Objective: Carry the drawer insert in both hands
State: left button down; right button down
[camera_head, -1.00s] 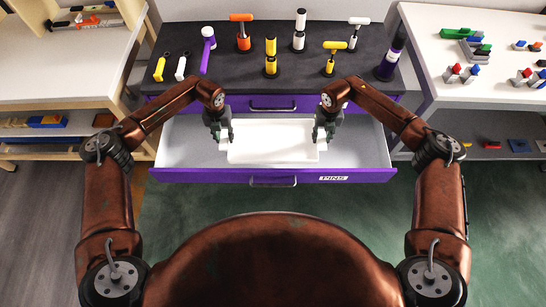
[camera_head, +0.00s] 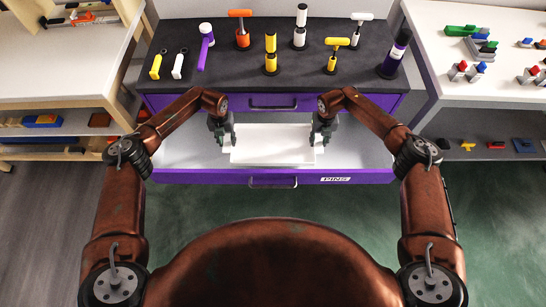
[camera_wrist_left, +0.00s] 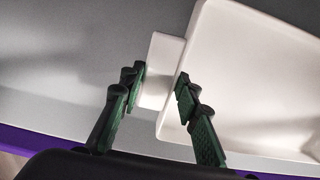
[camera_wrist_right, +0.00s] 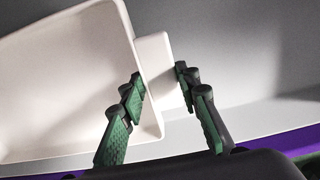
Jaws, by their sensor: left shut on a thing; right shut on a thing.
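The drawer insert (camera_head: 272,145) is a shallow white tray with a small tab at each end. It looks level, inside the outline of the open purple drawer (camera_head: 220,178) marked PINS. My left gripper (camera_head: 226,140) is shut on its left tab, which shows between the fingers in the left wrist view (camera_wrist_left: 157,70). My right gripper (camera_head: 321,138) is shut on its right tab, which shows in the right wrist view (camera_wrist_right: 157,68). I cannot tell whether the insert's underside touches the drawer floor.
A dark worktop (camera_head: 215,85) with several coloured handled tools on stands lies behind the drawer. A white table (camera_head: 460,80) with coloured blocks is at right, a wooden shelf unit (camera_head: 70,90) at left. Grey drawer floor is bare on both sides of the insert.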

pick_arm(q)
jog(key=shift+a+f, duration=0.1)
pick_arm(e)
jog(key=shift+d+f, duration=0.1)
